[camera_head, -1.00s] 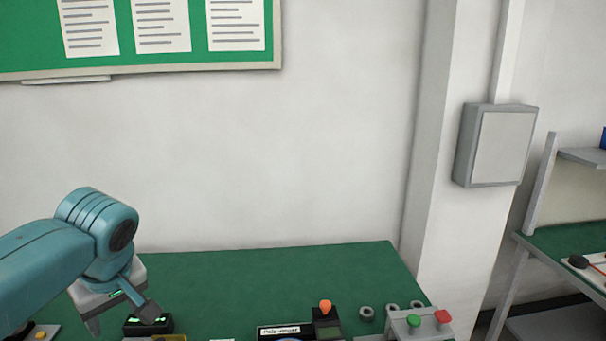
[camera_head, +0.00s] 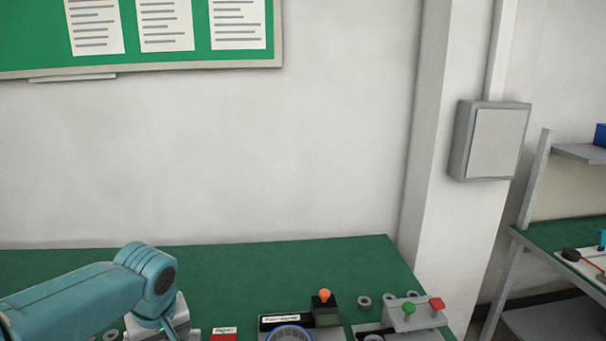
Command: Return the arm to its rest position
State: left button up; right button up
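My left arm (camera_head: 85,298) comes in from the left, teal, low over the green-topped bench (camera_head: 220,265). Its gripper (camera_head: 165,330) is at the bottom edge, partly cut off and partly hidden by the wrist, so its fingers and anything between them do not show clearly. My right arm is not in view. The blue ringed round part (camera_head: 290,333), possibly the hub motor, is at the bottom edge, right of the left gripper and apart from it.
A black device with an orange knob (camera_head: 324,295) and a box with green and red buttons (camera_head: 415,313) stand to the right. A small red block (camera_head: 223,335) lies near the gripper. The bench's back strip is clear up to the white wall (camera_head: 230,160).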

pick_arm(q)
jog(key=s+d+f+m+g+h, duration=0.15)
jog(key=s+d+f, duration=0.3)
jog(key=f, duration=0.75)
jog(key=s+d+f+m+h, duration=0.3)
jog(key=d+f, duration=0.2)
jog(key=f, duration=0.7)
jog(key=s+d+f+h, duration=0.1)
jog(key=s+d+f, duration=0.3)
jog(key=s+f, duration=0.9)
jog(key=shift+m+g, duration=0.25)
jog(key=s+f+b, duration=0.1)
jog(key=b, duration=0.1)
jog(key=s+f+b, duration=0.1)
jog(key=f+b, duration=0.3)
jog(key=b, duration=0.1)
jog(key=shift+s+a, duration=0.2)
jog(key=shift+s, duration=0.2)
jog(key=shift+w, duration=0.1)
